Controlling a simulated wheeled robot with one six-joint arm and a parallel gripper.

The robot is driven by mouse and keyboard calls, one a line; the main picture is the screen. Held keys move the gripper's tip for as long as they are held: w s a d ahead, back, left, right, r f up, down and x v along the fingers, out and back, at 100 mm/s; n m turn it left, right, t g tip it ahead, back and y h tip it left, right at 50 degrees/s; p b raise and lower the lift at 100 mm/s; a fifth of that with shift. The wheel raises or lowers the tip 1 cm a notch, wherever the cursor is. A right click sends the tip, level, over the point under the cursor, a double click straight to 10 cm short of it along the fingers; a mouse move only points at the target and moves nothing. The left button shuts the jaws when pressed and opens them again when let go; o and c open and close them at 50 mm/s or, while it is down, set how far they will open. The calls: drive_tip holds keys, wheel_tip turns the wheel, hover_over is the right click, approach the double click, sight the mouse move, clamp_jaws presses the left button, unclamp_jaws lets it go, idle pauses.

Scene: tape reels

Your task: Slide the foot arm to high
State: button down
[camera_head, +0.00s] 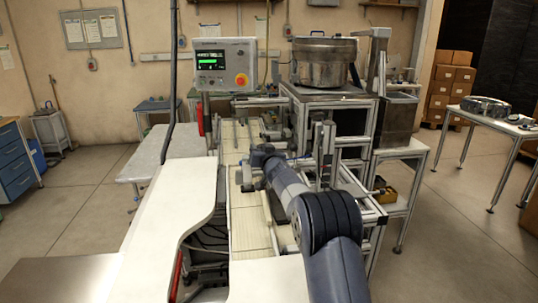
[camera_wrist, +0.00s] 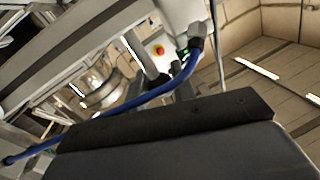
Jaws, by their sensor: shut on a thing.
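My gripper (camera_head: 256,158) is at the end of my arm, over the pale conveyor (camera_head: 240,215) of the machine in the head view. It is small there and seen from behind. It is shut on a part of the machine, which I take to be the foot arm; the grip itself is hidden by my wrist. The foot arm's outline and any high or low marks cannot be made out. The wrist view is filled at the bottom by a dark bar (camera_wrist: 170,118) and a grey surface close to the lens, with a blue hose (camera_wrist: 130,105) behind.
A control panel (camera_head: 224,65) with a green-lit screen and red button stands behind the conveyor. A steel bowl (camera_head: 323,62) sits on a frame at the back right. A white table (camera_head: 165,225) borders the left. Metal rails and posts crowd my gripper's right side.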

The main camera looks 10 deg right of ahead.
drive_tip(key=shift+r, duration=0.45)
drive_tip(key=c, duration=1.5)
unclamp_jaws()
drive_tip(key=shift+s, duration=0.1)
drive_tip(key=shift+o, duration=1.3)
drive_tip(key=shift+f, duration=0.15)
drive_tip(key=shift+s+d+f+b, duration=0.1)
drive_tip(key=shift+s+f+b, duration=0.05)
drive_tip(key=shift+s+b, duration=0.45)
drive_tip(key=s+d+b, duration=0.2)
drive_tip(key=s+b, duration=0.1)
drive_tip(key=s, duration=0.6)
drive_tip(key=shift+s+r, duration=0.2)
drive_tip(key=shift+a, duration=0.1)
